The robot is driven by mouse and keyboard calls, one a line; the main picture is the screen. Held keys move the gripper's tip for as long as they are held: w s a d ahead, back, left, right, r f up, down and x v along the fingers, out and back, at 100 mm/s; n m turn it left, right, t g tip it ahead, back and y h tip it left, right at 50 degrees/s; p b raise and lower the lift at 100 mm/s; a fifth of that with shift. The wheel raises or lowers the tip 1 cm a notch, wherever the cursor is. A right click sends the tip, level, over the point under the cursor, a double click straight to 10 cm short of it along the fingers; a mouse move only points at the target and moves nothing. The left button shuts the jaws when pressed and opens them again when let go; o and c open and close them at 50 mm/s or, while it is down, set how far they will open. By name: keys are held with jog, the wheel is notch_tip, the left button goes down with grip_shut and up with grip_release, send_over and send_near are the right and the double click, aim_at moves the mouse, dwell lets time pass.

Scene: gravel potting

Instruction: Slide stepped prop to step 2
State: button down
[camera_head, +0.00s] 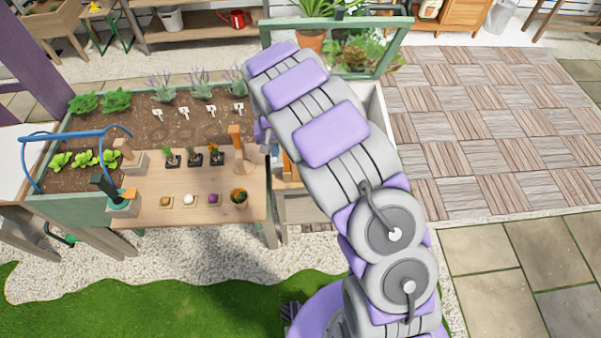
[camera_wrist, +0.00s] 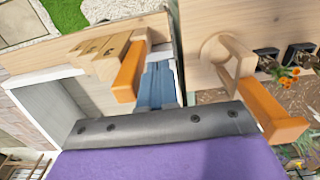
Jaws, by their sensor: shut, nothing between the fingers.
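The stepped prop (camera_wrist: 105,52) is a pale wooden block with stair-like steps and an orange piece (camera_wrist: 129,72) at its near end. In the wrist view it lies at the upper left, along the edge of a light box. In the head view my arm hides most of that area. My gripper (camera_wrist: 158,84) shows as blue fingers, shut and empty, just right of the orange piece. I cannot tell whether they touch it.
A wooden post with an orange bar (camera_wrist: 272,112) stands close on the right. The potting board (camera_head: 150,216) holds small pots and samples. A planter bed (camera_head: 190,125) lies behind it. A green-framed lid (camera_head: 391,45) stands raised behind my arm.

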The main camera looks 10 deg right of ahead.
jog(key=shift+s+d+p, duration=0.2)
jog(key=shift+d+p, duration=0.55)
jog(key=shift+d, duration=4.2)
jog(key=shift+a, duration=1.05)
notch_tip(320, 180, up, 8)
jog(key=p, duration=0.3)
